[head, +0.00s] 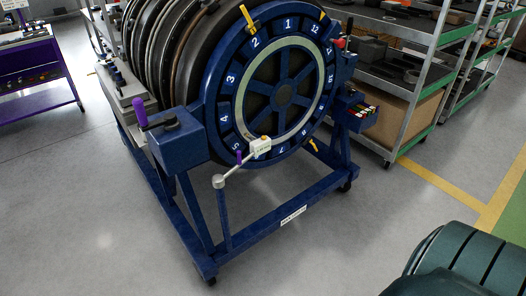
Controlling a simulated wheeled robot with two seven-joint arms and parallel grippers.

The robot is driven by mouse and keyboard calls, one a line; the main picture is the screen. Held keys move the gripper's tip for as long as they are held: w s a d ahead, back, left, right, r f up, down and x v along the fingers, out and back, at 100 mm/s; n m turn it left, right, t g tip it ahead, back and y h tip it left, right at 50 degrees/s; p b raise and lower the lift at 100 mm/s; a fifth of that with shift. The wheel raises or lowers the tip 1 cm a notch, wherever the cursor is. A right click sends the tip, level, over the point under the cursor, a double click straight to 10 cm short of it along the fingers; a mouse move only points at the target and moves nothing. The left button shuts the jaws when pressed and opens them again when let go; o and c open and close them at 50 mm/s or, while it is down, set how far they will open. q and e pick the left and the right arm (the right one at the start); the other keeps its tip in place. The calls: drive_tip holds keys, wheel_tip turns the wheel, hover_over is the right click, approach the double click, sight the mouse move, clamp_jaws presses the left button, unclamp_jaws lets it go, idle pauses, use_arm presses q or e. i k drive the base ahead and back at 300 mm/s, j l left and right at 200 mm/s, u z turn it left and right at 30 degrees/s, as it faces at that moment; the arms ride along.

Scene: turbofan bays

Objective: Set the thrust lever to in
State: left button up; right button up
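A blue turbofan stand (283,210) holds a round engine face with a numbered blue ring (226,95). I cannot tell for sure that this is the thrust lever, and no in or out marking is readable. Neither of my grippers is in view, and nothing touches either handle.
Metal shelves (414,80) with parts stand at the back right. A purple cart (38,75) is at the far left. Grey floor (75,215) is clear at the front left. A dark green ribbed shape (465,262) fills the bottom right corner.

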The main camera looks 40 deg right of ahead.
sight(350, 20)
drive_tip(key=z, duration=1.05)
